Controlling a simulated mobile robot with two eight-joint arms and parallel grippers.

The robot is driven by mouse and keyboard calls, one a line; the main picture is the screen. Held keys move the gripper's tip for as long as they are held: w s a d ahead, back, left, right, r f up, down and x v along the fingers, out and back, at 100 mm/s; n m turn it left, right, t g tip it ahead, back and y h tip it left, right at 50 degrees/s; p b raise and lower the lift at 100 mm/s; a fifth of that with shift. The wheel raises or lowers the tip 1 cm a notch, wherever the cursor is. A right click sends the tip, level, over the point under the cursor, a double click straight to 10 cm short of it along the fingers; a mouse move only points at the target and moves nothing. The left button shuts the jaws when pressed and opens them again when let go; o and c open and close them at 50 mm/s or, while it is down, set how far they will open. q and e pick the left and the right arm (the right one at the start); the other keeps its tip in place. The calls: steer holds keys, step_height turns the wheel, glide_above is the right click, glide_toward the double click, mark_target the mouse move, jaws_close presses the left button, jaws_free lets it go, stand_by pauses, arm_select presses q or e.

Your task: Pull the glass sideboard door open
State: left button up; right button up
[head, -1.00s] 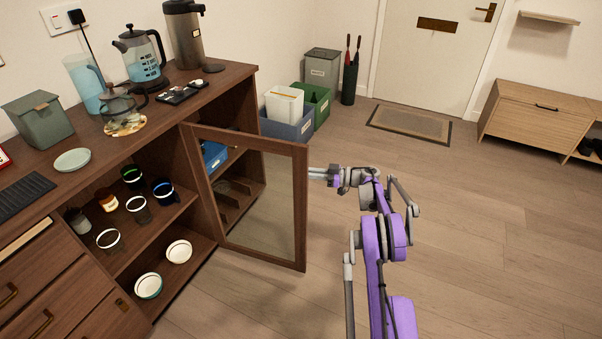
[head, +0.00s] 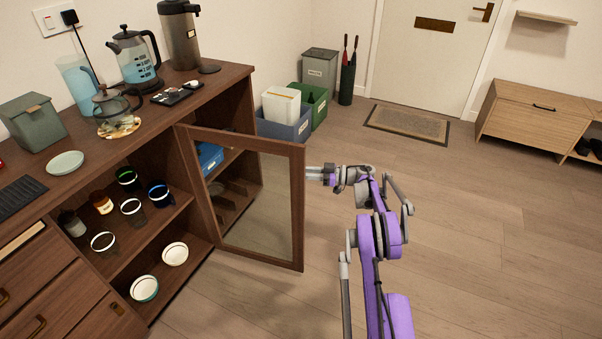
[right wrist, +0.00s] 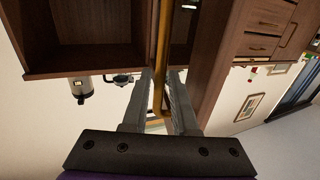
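The sideboard's glass door (head: 255,200) has a brown wooden frame and stands swung wide open from the cabinet, with the shelves behind it exposed. My right gripper (head: 312,173) is at the door's free edge, on its outer side. In the right wrist view, the brass bar handle (right wrist: 161,45) runs between the two fingers of my right gripper (right wrist: 161,78), which are closed around it. In the head view the handle is hidden or too small to tell. My left gripper is not in view.
The sideboard (head: 205,95) holds a kettle (head: 137,58), a flask (head: 181,35) and other items on top. Cups and bowls (head: 175,254) sit on its open shelves. Blue (head: 286,127) and green (head: 312,100) boxes stand behind the door. The floor to the right is clear.

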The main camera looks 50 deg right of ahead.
steer(key=shift+s+d, duration=0.1)
steer(key=p+v, duration=0.1)
steer(key=v, duration=0.9)
steer(key=shift+s, duration=0.25)
steer(key=shift+d, duration=0.15)
